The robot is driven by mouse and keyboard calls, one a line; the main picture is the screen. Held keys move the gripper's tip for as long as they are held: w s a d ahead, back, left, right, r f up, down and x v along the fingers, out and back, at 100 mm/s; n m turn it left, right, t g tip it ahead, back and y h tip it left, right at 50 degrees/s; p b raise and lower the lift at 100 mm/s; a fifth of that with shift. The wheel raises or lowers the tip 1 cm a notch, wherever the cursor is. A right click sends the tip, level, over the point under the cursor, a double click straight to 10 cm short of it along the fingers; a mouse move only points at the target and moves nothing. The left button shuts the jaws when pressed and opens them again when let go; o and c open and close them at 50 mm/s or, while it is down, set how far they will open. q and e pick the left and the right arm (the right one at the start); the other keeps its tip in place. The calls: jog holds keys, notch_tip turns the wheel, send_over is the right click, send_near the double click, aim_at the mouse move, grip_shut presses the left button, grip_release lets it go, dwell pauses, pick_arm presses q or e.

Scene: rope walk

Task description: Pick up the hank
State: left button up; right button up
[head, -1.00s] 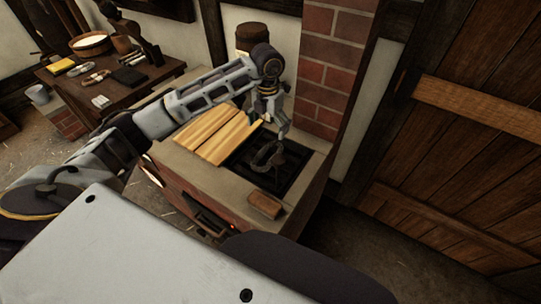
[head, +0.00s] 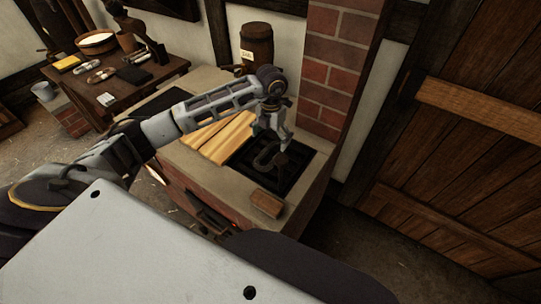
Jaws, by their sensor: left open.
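Two pale, banded bundles that look like hanks lie on the wooden table at upper left, one nearer (head: 101,76) and one behind it (head: 94,64). A dark grey, curved, looped thing (head: 263,162) lies on the black grate; I cannot tell if it is a hank. My left gripper (head: 274,136) points down over this grate, open, with its fingertips close above the looped thing. I cannot tell if they touch it. The fingers partly cover its far side. My right gripper is not in view.
The black grate (head: 294,181) is set in a stone-topped brick hearth (head: 225,180). Yellow wooden boards (head: 229,140) lie left of it, a brown block (head: 266,203) in front. A brick pillar (head: 335,70) and a barrel (head: 257,45) stand behind. A wooden door (head: 460,160) is at right.

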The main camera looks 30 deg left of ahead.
aim_at(271, 158)
pick_arm(q)
notch_tip(271, 158, down, 2)
jog(key=shift+f, duration=0.35)
jog(key=shift+a+f+p, duration=0.1)
jog(key=shift+f+p, duration=0.4)
jog(key=shift+f, duration=2.15)
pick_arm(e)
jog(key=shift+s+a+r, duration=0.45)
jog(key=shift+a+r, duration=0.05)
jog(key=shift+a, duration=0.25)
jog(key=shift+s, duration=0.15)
pick_arm(q)
jog(key=shift+c, duration=0.9)
jog(key=c, duration=1.1)
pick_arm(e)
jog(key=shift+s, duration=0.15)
